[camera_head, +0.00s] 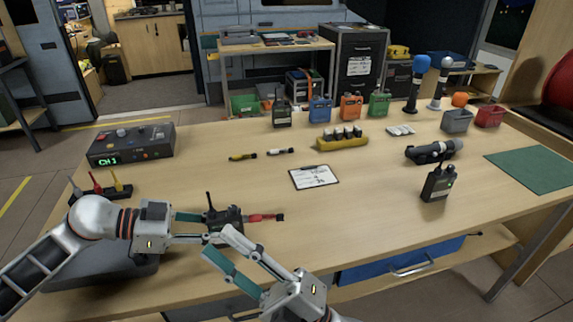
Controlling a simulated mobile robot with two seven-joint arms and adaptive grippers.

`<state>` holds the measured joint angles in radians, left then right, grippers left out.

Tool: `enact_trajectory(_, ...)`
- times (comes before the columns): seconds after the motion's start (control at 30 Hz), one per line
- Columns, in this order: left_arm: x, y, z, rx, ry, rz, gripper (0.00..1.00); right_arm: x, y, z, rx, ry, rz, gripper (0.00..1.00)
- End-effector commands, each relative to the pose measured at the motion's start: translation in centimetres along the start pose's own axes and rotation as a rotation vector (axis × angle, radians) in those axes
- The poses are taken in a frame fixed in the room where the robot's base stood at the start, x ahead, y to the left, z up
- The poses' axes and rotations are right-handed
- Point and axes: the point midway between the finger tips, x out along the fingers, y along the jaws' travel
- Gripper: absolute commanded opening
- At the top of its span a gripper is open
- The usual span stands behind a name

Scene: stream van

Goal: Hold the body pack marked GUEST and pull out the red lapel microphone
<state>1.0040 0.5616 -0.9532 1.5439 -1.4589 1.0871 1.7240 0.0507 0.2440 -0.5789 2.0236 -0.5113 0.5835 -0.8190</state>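A black body pack (232,214) with a short antenna is at the front left of the table. A red plug-like piece, likely the red lapel microphone (262,217), sticks out from its right side and ends in a dark tip. No GUEST marking is legible. My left gripper (207,228) comes from the left, with its fingers on either side of the pack's left end, apparently gripping it. My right gripper (217,243) is open, its fingers spread and pointing up-left. One fingertip overlaps the pack's lower edge in the picture; contact cannot be told.
Another black pack (437,184) with a green light stands at the right. A clipboard (314,177) lies mid-table. A mixer box (131,146) and several coloured plugs (117,182) are at the left. Coloured radios (351,106) line the back. The table's front middle is clear.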

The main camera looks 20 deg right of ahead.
Motion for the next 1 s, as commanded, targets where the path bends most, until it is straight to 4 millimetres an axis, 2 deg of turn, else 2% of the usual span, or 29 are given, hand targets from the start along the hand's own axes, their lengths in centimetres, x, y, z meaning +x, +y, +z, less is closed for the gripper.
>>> enact_trajectory(0.03, 0.0, 0.0, -0.1, 0.001, 0.001, 0.000, 0.00, 1.2, 0.3, -1.0, -0.051, 0.079, 0.004, 0.32)
enact_trajectory(0.2, 0.0, 0.0, -0.1, 0.001, 0.001, 0.000, 0.00, 3.8, 0.8, -4.5, -0.205, 0.330, 0.010, 0.32)
enact_trajectory(0.4, 0.0, 0.0, -0.1, 0.001, 0.001, 0.000, 0.00, 5.0, 0.1, -7.7, -0.386, 0.621, -0.007, 0.32)
enact_trajectory(0.53, 0.0, 0.0, -0.1, 0.001, 0.001, 0.000, 0.00, 4.8, -0.8, -8.9, -0.504, 0.806, -0.035, 0.32)
enact_trajectory(0.63, 0.0, 0.0, -0.1, 0.001, 0.001, 0.000, 0.00, 4.4, -1.5, -9.2, -0.592, 0.946, -0.065, 0.32)
enact_trajectory(0.77, 0.0, 0.0, -0.1, 0.001, 0.001, 0.000, 0.00, 3.5, -2.5, -8.6, -0.706, 1.121, -0.122, 0.32)
enact_trajectory(0.87, 0.0, 0.0, -0.1, 0.001, 0.001, 0.000, 0.00, 2.8, -3.0, -7.3, -0.793, 1.247, -0.177, 0.32)
enact_trajectory(1.0, 0.0, 0.0, -0.1, 0.001, 0.001, 0.000, 0.00, 1.8, -3.4, -4.6, -0.910, 1.414, -0.275, 0.32)
